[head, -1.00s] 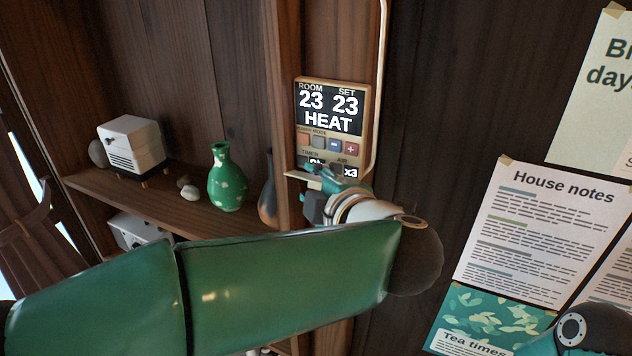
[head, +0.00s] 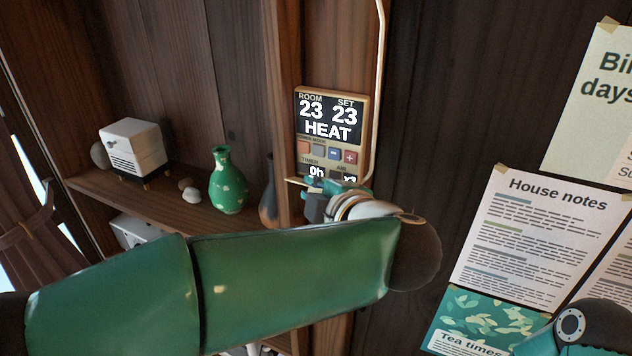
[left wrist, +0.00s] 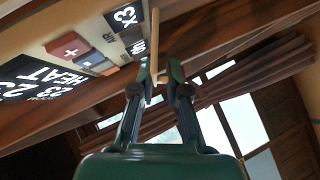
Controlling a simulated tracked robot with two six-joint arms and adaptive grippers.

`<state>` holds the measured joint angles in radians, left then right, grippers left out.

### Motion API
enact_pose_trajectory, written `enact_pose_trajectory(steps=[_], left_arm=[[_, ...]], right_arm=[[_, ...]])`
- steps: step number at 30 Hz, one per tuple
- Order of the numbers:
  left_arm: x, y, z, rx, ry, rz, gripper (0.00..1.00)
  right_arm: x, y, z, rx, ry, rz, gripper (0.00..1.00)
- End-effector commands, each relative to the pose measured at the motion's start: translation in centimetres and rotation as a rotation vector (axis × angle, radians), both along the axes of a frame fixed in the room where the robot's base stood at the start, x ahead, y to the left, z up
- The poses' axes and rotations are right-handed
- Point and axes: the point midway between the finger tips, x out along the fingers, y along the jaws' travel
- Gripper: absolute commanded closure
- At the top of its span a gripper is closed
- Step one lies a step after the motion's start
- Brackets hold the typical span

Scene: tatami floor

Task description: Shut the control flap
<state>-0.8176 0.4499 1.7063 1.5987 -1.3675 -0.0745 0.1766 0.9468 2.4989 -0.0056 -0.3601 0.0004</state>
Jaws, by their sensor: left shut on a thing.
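The control panel (head: 331,130) is a tan wall unit on a wooden post. Its display reads ROOM 23, SET 23 and HEAT, with small coloured buttons below. It also shows tilted in the left wrist view (left wrist: 72,48). The control flap (left wrist: 154,40) appears there as a thin tan edge standing out from the panel, so it is open. My left gripper (left wrist: 154,75) is shut on the flap's edge. In the head view my left gripper (head: 335,187) sits at the panel's lower edge and hides most of the flap. My right gripper is out of view.
A pale cable (head: 377,80) runs beside the panel. A shelf to the left holds a green vase (head: 228,185), a dark vase (head: 267,200), a white box (head: 136,145) and stones. Paper notices (head: 535,235) hang on the right wall.

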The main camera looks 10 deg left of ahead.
Motion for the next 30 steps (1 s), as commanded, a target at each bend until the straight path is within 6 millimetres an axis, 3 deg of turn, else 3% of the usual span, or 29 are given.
enact_pose_trajectory(steps=[1,6,19,30], left_arm=[[0.0,0.0,0.5,0.008,0.032,0.003,1.0],[0.2,-0.1,0.7,0.041,0.139,0.003,1.0],[0.8,-0.3,1.1,0.133,0.425,0.004,1.0],[1.0,-0.4,1.4,0.167,0.525,0.002,1.0]], right_arm=[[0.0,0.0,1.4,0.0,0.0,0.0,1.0],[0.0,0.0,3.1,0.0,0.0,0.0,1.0],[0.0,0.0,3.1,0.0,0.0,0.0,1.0],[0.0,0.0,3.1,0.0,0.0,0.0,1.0]])
